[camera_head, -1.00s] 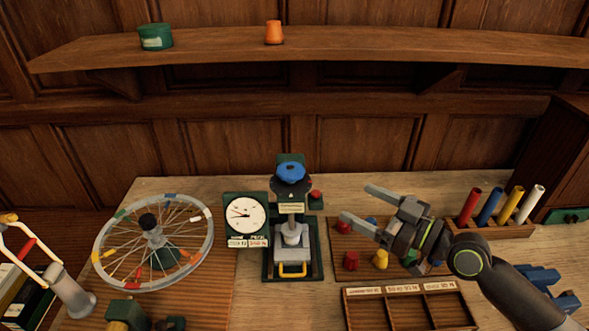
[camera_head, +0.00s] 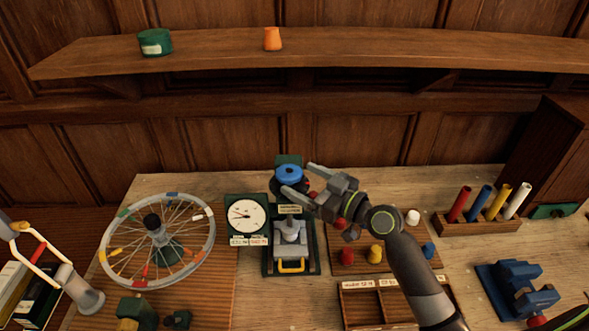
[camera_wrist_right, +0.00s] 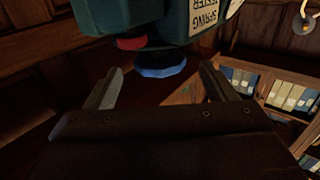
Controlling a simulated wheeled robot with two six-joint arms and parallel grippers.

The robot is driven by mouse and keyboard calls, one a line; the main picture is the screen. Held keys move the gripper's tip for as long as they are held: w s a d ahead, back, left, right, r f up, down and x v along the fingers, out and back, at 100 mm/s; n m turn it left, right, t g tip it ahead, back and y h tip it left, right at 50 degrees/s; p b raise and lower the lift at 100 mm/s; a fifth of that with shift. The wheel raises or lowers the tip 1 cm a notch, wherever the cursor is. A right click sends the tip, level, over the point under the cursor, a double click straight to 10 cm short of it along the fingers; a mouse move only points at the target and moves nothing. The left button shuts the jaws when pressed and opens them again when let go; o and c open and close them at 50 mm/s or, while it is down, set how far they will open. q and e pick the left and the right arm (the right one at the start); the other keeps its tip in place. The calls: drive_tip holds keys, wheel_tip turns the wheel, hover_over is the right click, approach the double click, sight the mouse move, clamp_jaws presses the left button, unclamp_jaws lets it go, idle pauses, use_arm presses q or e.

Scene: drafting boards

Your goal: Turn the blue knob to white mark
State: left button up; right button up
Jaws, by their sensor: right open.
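The blue knob (camera_head: 289,173) sits on top of the spring tester (camera_head: 290,227), a dark green stand with a grey plunger and a yellow handle. My right gripper (camera_head: 299,180) is open beside the knob's right side, its fingers pointing left towards it. In the right wrist view the knob (camera_wrist_right: 160,67) shows between and beyond the two open fingers (camera_wrist_right: 158,82), partly hidden by the tester's green body; I see no clear contact. I cannot make out a white mark at the knob.
A white dial gauge (camera_head: 247,216) stands left of the tester, and a spoked wheel (camera_head: 157,242) further left. A peg board (camera_head: 345,258), a compartment tray (camera_head: 365,292) and a blue vise (camera_head: 517,287) lie right.

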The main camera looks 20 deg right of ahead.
sight(300, 179)
drive_tip(key=shift+p+x, duration=0.4)
drive_tip(key=shift+x, duration=1.25)
